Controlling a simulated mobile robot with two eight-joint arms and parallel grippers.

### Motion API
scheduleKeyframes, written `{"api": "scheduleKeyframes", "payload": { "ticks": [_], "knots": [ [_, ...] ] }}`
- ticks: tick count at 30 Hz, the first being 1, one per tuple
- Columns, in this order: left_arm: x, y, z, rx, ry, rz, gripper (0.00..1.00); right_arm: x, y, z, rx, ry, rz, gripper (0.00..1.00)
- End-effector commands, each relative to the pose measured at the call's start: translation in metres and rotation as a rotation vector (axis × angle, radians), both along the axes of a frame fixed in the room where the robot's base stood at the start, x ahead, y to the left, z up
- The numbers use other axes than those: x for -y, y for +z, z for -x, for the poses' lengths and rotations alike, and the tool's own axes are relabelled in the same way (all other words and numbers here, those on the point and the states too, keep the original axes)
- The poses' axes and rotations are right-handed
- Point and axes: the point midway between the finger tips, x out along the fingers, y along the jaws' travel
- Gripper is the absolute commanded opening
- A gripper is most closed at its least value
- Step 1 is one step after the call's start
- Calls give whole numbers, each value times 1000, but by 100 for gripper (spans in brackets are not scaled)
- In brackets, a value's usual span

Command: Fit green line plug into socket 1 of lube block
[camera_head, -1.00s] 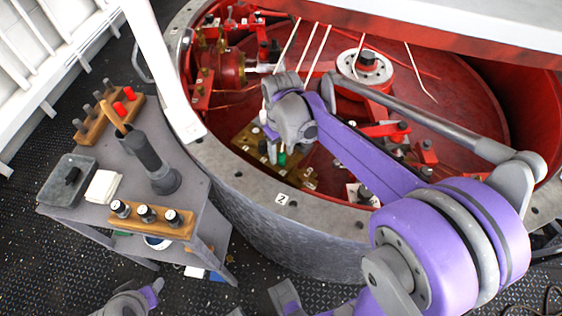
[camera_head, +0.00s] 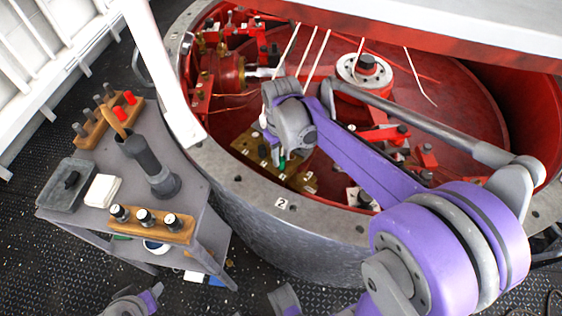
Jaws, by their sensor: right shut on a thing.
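The lube block (camera_head: 297,180) is a brass-coloured block inside the red-lined round housing, with dark round fittings and small white labels. The green line plug (camera_head: 282,163) shows as a small green piece under my right wrist, at the block. My right gripper (camera_head: 279,152) is shut on the plug, and my grey wrist hides most of its fingers. I cannot tell whether the plug is seated in a socket or just above the block. The number of the socket under it is not readable. My left gripper cannot be made out.
The housing's grey rim (camera_head: 252,190) stands in front of the block. Red brackets (camera_head: 425,155) and thin pale rods (camera_head: 317,52) lie around my right arm. At left, a grey table (camera_head: 200,205) holds a torch-like cylinder (camera_head: 150,165) and wooden racks (camera_head: 152,228).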

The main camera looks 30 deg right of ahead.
Motion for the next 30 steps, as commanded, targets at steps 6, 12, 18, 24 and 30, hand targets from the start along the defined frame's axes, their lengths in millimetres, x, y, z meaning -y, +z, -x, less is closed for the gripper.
{"api": "scheduleKeyframes", "payload": {
  "ticks": [6,12,18,24,30],
  "knots": [
    [0,7,-1,2,0,0,50,0,8,0,0,0,0,0],
    [0,13,-2,4,0,0,50,0,16,0,0,0,0,0],
    [0,18,-3,6,0,0,50,0,23,0,0,0,0,0],
    [0,24,-4,8,0,0,50,0,30,0,0,0,0,0],
    [0,29,-4,10,0,0,50,0,37,0,0,0,0,0]
  ]
}}
